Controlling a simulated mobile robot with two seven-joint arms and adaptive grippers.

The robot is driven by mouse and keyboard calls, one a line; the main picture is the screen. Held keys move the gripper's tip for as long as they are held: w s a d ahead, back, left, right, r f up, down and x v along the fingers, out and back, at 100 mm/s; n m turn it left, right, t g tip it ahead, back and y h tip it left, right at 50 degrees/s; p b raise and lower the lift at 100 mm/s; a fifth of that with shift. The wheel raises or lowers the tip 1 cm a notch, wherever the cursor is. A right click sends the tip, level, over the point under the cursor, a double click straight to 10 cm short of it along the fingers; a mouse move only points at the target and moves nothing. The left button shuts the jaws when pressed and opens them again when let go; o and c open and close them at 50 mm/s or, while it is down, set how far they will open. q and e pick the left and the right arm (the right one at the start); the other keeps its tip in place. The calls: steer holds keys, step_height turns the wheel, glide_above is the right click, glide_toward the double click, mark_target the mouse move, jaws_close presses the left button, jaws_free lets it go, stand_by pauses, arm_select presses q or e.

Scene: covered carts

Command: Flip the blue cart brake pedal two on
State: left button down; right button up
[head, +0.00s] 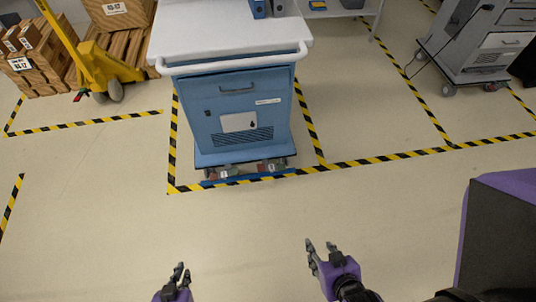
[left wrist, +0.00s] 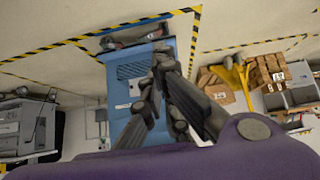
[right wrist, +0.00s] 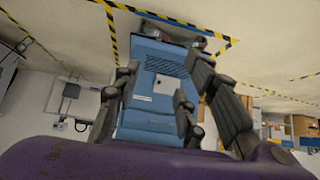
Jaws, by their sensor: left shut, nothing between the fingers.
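The blue cart (head: 240,92) stands ahead of me with its front facing me. It also shows upside down in the left wrist view (left wrist: 128,73) and the right wrist view (right wrist: 160,56). Two small brake pedals sit low at its base, a left one (head: 224,173) and a right one (head: 266,167). Their labels and on or off positions are too small to tell. My left gripper (head: 182,270) is shut and empty, low in front of the cart. My right gripper (head: 321,246) is open and empty, to the right. Both are apart from the cart.
Yellow-black floor tape (head: 250,180) outlines the cart's bay. A yellow pallet jack (head: 95,62) with wooden crates stands at the left. A grey cart (head: 475,50) stands at the far right. Floor before the blue cart is clear.

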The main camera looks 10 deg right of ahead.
steer(key=shift+w+r, duration=0.2)
steer(key=shift+w, duration=0.3)
